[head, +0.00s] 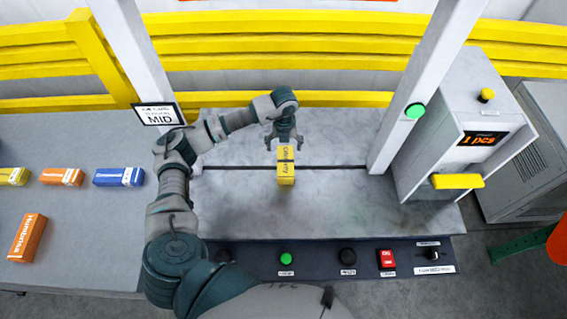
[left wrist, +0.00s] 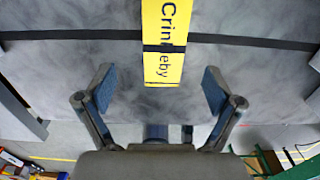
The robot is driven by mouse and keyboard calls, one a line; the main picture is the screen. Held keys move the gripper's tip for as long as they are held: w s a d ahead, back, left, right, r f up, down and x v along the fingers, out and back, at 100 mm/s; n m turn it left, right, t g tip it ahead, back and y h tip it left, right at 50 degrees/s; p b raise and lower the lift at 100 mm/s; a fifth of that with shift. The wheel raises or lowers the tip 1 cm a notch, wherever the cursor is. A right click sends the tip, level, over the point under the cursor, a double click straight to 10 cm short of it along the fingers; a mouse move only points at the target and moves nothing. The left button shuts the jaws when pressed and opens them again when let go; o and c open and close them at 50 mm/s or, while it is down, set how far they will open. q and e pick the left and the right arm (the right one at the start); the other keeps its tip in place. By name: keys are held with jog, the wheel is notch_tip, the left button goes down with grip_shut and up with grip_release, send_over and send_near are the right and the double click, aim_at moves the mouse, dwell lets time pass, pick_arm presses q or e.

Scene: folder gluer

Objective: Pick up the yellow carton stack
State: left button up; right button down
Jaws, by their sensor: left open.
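The yellow carton stack (head: 286,168) stands on the grey metal worktop near its dark slot line. In the left wrist view the stack (left wrist: 165,42) shows black lettering and a dark band across it. My left gripper (head: 284,143) is open at the stack's far end in the head view. In the left wrist view its two fingers (left wrist: 157,88) are spread wide, with the stack's near end centred ahead of the gap and clear space on both sides. No finger visibly touches the stack. My right gripper is not in view.
Blue (head: 118,177), orange (head: 62,177) and yellow (head: 14,176) cartons lie on the left table, with a larger orange box (head: 27,238). White posts flank the worktop. A machine with a display (head: 482,138) and yellow tray (head: 457,181) stands right. A button panel (head: 318,257) runs along the front.

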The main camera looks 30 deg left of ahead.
aim_at(286, 161)
pick_arm(q)
jog(key=f, duration=0.1)
jog(key=d+f, duration=0.1)
jog(key=shift+f, duration=0.35)
jog(key=shift+d+f, duration=0.1)
jog(key=shift+f, duration=0.4)
jog(key=f, duration=0.3)
jog(key=f+p, duration=0.1)
jog(key=shift+s+a+f, duration=0.2)
jog(key=shift+a+f, duration=0.05)
jog(key=shift+f, duration=0.1)
jog(key=shift+a+f, duration=0.1)
jog(key=shift+f, duration=0.15)
jog(key=shift+d, duration=0.2)
jog(key=c, duration=0.3)
jog(key=shift+d+r, duration=0.1)
jog(key=c, duration=0.4)
jog(key=shift+d, duration=0.1)
jog(key=c, duration=0.7)
jog(key=shift+c, duration=0.6)
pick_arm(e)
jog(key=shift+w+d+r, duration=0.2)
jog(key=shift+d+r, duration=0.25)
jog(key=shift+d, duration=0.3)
